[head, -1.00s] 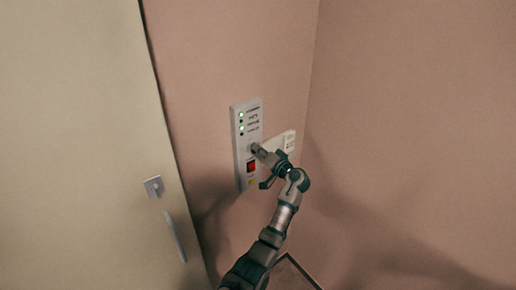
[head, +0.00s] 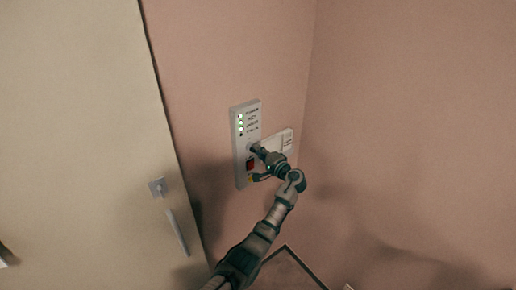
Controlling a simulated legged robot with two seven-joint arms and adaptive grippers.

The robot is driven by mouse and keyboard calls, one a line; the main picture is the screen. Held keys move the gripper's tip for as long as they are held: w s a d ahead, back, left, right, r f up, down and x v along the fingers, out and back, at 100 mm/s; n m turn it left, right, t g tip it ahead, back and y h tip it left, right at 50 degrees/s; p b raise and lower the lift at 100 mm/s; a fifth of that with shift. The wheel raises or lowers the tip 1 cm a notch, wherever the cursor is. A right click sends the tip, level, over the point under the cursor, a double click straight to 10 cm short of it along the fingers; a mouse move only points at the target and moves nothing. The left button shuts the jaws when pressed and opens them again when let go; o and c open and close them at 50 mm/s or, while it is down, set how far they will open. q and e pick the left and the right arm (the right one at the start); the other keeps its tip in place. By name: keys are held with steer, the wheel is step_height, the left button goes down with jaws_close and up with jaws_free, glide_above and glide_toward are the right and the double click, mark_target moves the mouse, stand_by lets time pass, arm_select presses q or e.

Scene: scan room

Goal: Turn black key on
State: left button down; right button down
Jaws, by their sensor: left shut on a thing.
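A pale control panel (head: 238,168) is fixed to the pink wall, with labelled indicator lights (head: 241,122) in its upper part. A red switch (head: 250,165) sits below the middle of the panel, partly behind my gripper. My left gripper (head: 258,151) is at the panel's right side, just below the lights, shut on the black key. The fingers hide most of the key, and its exact angle cannot be made out. My right gripper is not in view.
A smaller white plate (head: 287,141) is on the wall just right of the panel. A beige door (head: 80,130) with a lock plate (head: 157,187) and handle (head: 176,232) fills the left. The wall corner is right of the panel; the right wall is bare.

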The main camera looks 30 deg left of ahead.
arm_select(q)
steer(key=shift+w+r+m, duration=0.1)
steer(key=shift+m, duration=0.2)
steer(key=c, duration=1.3)
jaws_free()
steer(key=shift+w, duration=0.1)
steer(key=v, duration=1.2)
steer(key=shift+w+f, duration=0.1)
steer(key=shift+f, duration=0.25)
steer(key=shift+a, duration=0.1)
